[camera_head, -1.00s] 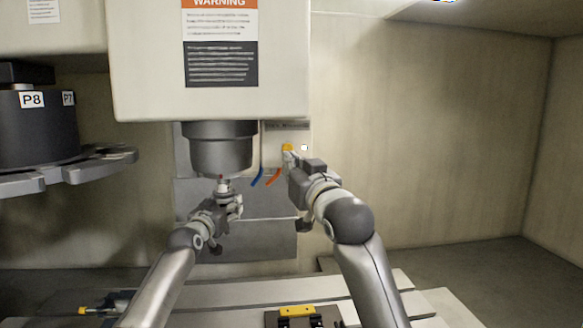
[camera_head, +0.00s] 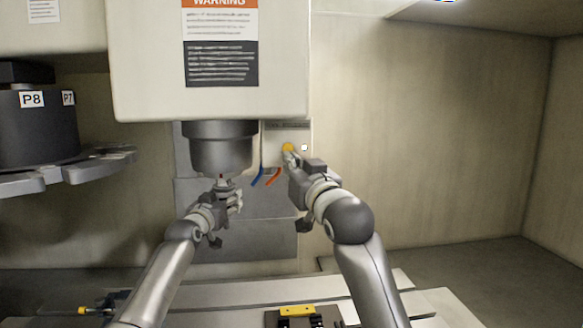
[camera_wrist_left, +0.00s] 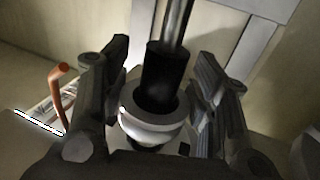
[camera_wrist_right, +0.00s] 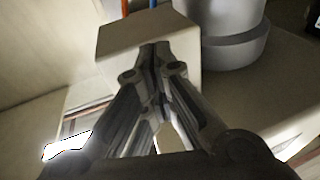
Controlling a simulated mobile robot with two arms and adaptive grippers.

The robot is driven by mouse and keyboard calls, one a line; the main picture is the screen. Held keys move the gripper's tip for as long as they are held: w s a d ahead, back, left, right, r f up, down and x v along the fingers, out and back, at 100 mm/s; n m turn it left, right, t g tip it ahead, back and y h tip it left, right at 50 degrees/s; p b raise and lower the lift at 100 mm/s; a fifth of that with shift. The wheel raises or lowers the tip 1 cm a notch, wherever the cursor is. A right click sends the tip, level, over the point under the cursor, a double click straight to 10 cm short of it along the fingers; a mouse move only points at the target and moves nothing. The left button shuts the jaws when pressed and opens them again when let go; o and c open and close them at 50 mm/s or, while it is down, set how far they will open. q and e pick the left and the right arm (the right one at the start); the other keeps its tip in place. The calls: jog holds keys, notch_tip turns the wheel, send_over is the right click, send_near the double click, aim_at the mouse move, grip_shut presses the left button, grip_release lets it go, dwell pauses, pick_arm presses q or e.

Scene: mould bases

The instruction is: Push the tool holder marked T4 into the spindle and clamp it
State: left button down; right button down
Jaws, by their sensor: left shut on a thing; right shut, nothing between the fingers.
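The spindle (camera_head: 221,150) is a dark grey cylinder under the machine head. My left gripper (camera_head: 228,198) is just below it, shut on the tool holder (camera_wrist_left: 150,128). In the left wrist view the holder has a pale flange ring, a black body and a metal shaft between my fingers (camera_wrist_left: 160,95). Little of it shows in the head view, and no T4 mark is readable. My right gripper (camera_head: 290,156) is shut and empty, its tips at a round yellow button (camera_head: 288,147) on a beige box (camera_wrist_right: 140,42). Whether they touch the button I cannot tell.
Blue (camera_head: 257,177) and orange (camera_head: 272,177) hoses hang between the grippers. A tool carousel (camera_head: 35,130) marked P8 and P7 is at the left. A yellow-topped block (camera_head: 297,311) sits on the table below. The right side of the enclosure is free.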

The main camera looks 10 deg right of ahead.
aim_at(224, 186)
pick_arm(q)
jog(key=shift+r, duration=1.9)
dwell(0.6)
